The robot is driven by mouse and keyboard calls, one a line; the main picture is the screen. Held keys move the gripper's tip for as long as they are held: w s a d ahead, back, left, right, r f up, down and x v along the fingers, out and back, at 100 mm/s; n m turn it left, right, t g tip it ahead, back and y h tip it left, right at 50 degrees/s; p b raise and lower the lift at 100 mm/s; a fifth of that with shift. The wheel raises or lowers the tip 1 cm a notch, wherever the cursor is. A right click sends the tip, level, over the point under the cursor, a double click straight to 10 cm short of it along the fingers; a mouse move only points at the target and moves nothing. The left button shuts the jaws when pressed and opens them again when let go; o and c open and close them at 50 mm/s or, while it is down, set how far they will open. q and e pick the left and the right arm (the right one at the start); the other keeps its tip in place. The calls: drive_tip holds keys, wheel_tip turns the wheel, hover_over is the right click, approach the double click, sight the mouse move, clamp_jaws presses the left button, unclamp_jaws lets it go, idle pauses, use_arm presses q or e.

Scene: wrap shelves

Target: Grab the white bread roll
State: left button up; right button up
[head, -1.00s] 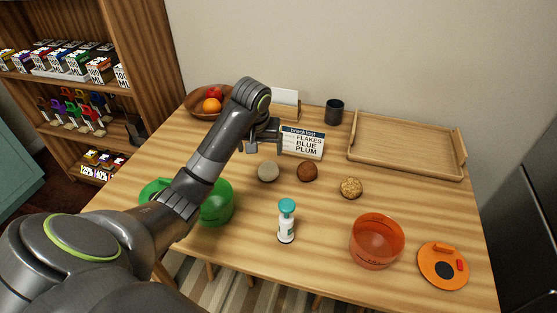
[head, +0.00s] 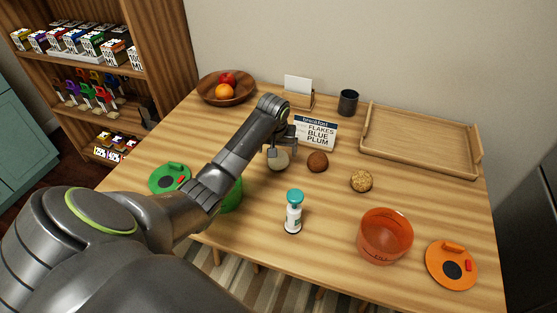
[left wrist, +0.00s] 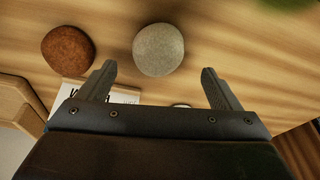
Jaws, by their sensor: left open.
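The white bread roll (head: 279,160), round and pale grey-white, lies on the wooden table, left of a brown roll (head: 317,161). My left gripper (head: 281,150) is over the white roll and partly covers it in the head view. In the left wrist view the white roll (left wrist: 158,49) lies beyond the fingertips, roughly between their lines, and the brown roll (left wrist: 68,50) is to its left. The left gripper (left wrist: 158,72) is open, with nothing between its fingers. The right gripper is not in view.
A seeded roll (head: 361,181) lies farther right. A menu card (head: 316,133) stands just behind the rolls. A teal-capped bottle (head: 293,213), an orange tub (head: 385,237) and its lid (head: 451,265) are nearer. A wooden tray (head: 420,140) is at back right.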

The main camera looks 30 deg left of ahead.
sight(279, 160)
use_arm(q)
drive_tip(key=x, duration=0.5)
drive_tip(key=shift+s+d, duration=0.1)
drive_tip(key=shift+d, duration=0.1)
drive_tip(key=c, duration=1.1)
